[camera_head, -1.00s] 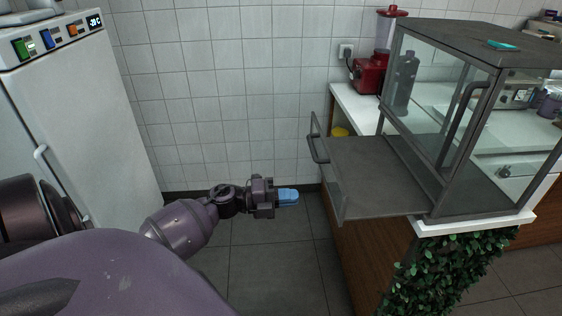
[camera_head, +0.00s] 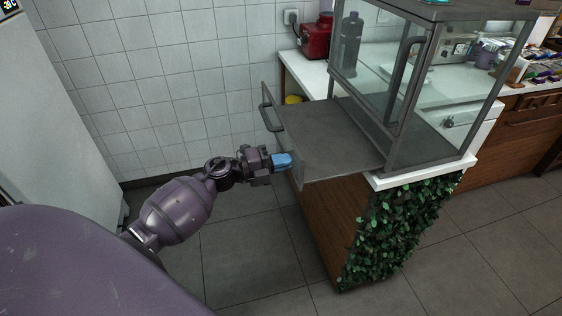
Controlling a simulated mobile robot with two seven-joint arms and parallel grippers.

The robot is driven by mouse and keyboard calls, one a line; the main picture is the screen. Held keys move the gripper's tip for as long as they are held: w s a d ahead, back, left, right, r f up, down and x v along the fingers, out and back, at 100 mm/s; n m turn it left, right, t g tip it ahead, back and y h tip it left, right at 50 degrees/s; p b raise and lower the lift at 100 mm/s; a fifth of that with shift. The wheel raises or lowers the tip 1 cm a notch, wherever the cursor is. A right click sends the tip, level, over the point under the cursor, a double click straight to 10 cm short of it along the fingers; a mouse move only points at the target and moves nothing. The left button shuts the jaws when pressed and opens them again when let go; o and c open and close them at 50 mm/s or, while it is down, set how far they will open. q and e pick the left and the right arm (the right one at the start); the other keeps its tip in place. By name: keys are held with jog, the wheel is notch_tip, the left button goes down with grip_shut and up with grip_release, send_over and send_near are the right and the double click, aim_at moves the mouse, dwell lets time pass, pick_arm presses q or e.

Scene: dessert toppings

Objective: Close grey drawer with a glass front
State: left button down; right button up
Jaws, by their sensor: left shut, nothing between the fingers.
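The grey drawer with a glass front (camera_head: 328,140) is pulled out to the left from the glass display case (camera_head: 416,90). Its thin front panel stands upright at the left end and bears a dark handle (camera_head: 266,117). My left gripper (camera_head: 283,161) has blue fingertips, is shut and empty, and points right at the near, lower part of the front panel. The tips are at or very close to the panel; I cannot tell whether they touch. My right gripper is not in view.
The case stands on a white-topped wooden counter (camera_head: 322,225) with a leafy green end (camera_head: 400,228). A red appliance (camera_head: 317,38) and a yellow item (camera_head: 293,99) are behind the drawer. A white fridge (camera_head: 62,120) is at left. The floor between is clear.

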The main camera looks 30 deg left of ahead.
pick_arm(q)
send_near(365, 155)
jog(key=r, duration=0.2)
jog(key=w+d+r, duration=0.1)
jog(key=shift+w+d+r+b, duration=0.1)
jog(key=shift+w+r+b, duration=0.05)
jog(key=shift+r+b, duration=0.15)
jog(key=b+x, duration=0.1)
jog(key=x, duration=0.6)
jog(key=shift+w+d, duration=0.15)
jog(key=shift+w+d+b, duration=0.2)
jog(key=shift+b, duration=0.1)
jog(key=shift+r, duration=0.2)
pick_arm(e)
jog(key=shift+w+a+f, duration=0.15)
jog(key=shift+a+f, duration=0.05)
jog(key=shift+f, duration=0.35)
pick_arm(q)
jog(key=shift+w+d+r, duration=0.1)
jog(key=shift+r, duration=0.1)
